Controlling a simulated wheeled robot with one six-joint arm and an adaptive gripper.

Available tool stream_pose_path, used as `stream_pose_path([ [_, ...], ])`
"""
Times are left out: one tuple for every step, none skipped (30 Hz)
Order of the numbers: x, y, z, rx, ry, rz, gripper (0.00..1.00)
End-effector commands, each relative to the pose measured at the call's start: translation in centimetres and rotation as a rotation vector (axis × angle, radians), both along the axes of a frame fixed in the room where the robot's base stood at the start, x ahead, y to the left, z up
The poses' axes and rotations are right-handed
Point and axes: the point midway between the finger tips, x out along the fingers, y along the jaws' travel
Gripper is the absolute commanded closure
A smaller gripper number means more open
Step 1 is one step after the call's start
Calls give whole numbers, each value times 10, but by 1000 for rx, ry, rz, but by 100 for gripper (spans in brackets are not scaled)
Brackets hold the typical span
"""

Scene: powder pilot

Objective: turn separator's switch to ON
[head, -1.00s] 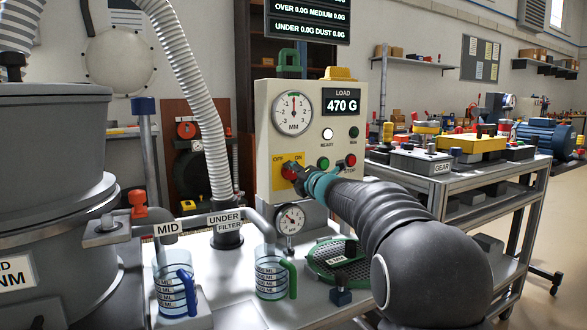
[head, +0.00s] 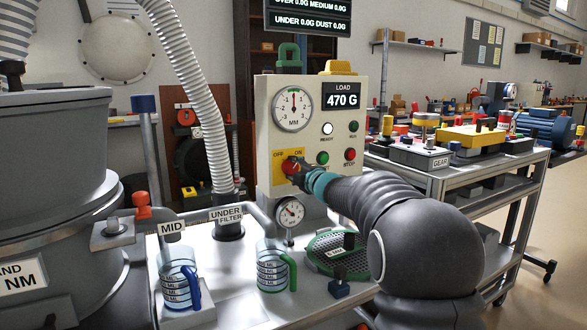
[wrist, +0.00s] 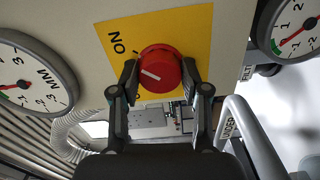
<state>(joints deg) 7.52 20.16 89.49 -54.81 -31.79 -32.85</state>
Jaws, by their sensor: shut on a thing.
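The separator's switch is a red round knob (head: 291,166) on a yellow plate (head: 279,155) marked OFF at left and ON at right, on the cream control panel. In the wrist view the red knob (wrist: 160,68) sits between the two dark fingers of my gripper (wrist: 161,80), which is shut on it. A white mark on the knob points left and slightly up in that view. In the head view my gripper (head: 303,177) hides part of the knob.
The panel (head: 263,115) carries a load display reading 470 G, a dial, and lamps and buttons close to the switch. A gauge (head: 290,212) sits just below. Jugs (head: 271,268) stand on the bench. A cart (head: 440,180) stands at right.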

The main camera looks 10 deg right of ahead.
Motion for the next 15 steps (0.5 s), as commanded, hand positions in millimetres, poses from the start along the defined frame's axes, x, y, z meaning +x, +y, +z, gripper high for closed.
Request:
stream_pose_path([
  [0,0,0,5,2,0,89],
  [0,0,0,6,2,0,89],
  [0,0,0,7,2,0,89],
  [0,0,-1,8,2,0,89],
  [0,0,-1,8,2,0,89],
  [0,0,-1,8,2,0,89],
  [0,0,-1,8,2,0,89],
  [0,0,-1,7,2,0,89],
  [0,0,-1,7,2,0,89],
  [0,0,-1,7,2,0,89],
  [0,0,-1,7,2,0,89],
  [0,0,-1,7,2,0,52],
  [0,0,-1,6,3,0,44],
  [0,0,-1,7,2,0,37],
  [0,0,-1,6,3,0,30],
])
